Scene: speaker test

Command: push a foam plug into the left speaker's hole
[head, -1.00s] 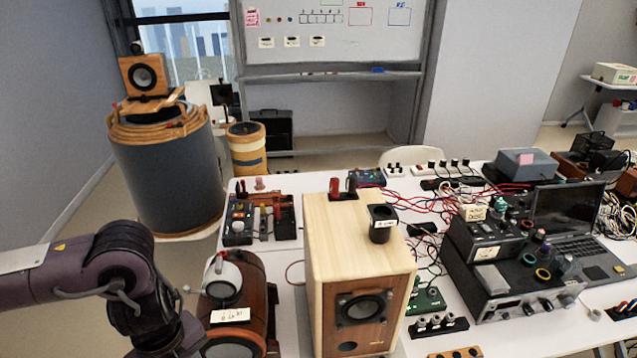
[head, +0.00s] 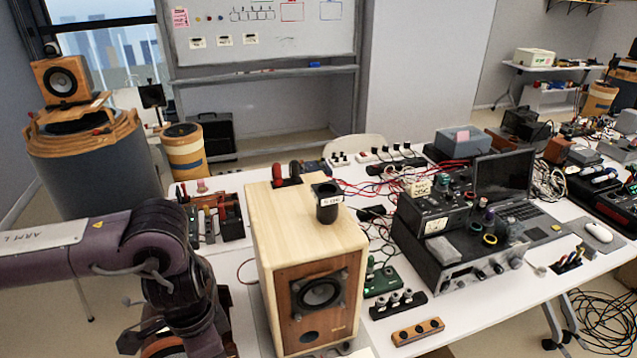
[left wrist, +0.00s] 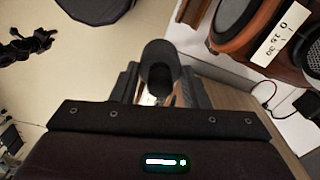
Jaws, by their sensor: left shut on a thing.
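A light wooden speaker (head: 265,240) stands on the white table, its darker front panel holding a round black driver (head: 320,292) and a smaller dark hole (head: 311,337) below it. I cannot tell whether it is the left one. My left gripper (left wrist: 158,82) is shut on a dark, round-ended foam plug (left wrist: 158,62), seen between its fingers in the left wrist view. In the head view my left arm is left of the speaker; its fingers are hidden or out of frame. My right gripper is not in view.
A black labelled cup (head: 326,204) stands on the speaker. Electronics (head: 440,235) with a laptop (head: 503,176) and cables crowd the table to its right. A small wooden strip (head: 418,331) lies near the front edge. A rounded wooden device (left wrist: 255,28) shows in the left wrist view.

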